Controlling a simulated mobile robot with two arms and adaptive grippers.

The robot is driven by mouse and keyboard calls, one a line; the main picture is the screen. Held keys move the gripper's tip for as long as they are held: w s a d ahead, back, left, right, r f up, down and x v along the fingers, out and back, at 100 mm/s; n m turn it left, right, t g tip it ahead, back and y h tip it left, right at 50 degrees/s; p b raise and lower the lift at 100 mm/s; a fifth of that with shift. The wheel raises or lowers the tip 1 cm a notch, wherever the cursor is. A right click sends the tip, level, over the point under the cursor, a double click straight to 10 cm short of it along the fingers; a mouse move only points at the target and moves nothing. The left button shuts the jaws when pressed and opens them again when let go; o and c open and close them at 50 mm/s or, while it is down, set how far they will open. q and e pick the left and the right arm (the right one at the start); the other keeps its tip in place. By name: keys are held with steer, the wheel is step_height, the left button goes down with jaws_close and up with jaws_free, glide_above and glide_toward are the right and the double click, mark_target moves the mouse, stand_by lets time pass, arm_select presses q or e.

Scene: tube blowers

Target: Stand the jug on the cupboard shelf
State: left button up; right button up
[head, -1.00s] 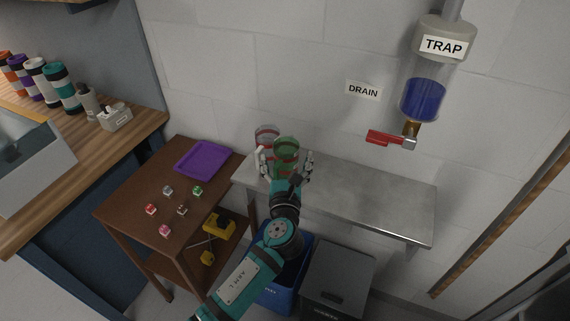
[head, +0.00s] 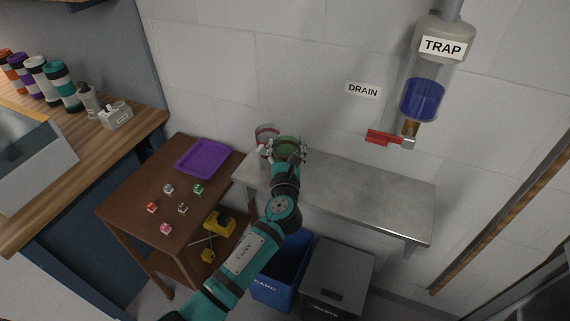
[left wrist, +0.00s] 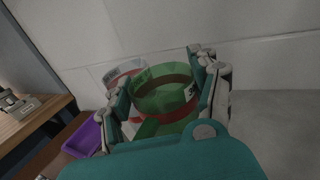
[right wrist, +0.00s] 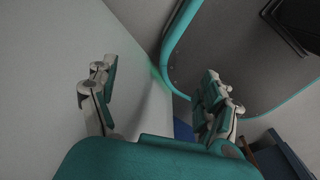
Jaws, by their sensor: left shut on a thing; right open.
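A green see-through vessel (head: 287,146), seemingly the jug, stands upright at the left end of the grey metal wall shelf (head: 370,195). My left gripper (head: 286,151) is shut around it. In the left wrist view the green vessel (left wrist: 165,100) sits between the fingers, with a green piece like a handle toward the palm. A clear vessel with red bands (head: 265,138) stands close behind it to the left; it is partly hidden in the left wrist view (left wrist: 125,75). My right gripper (right wrist: 155,105) is open and empty. I cannot make out a cupboard shelf.
A brown table (head: 134,205) with a purple tray (head: 203,158) and several small cubes stands left of the metal shelf. Blue (head: 275,290) and grey (head: 338,275) bins stand below. A red-handled drain valve (head: 385,137) hangs above. The shelf's right part is clear.

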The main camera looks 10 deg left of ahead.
arm_select(q)
steer(key=c, duration=0.6)
steer(key=shift+c, duration=0.2)
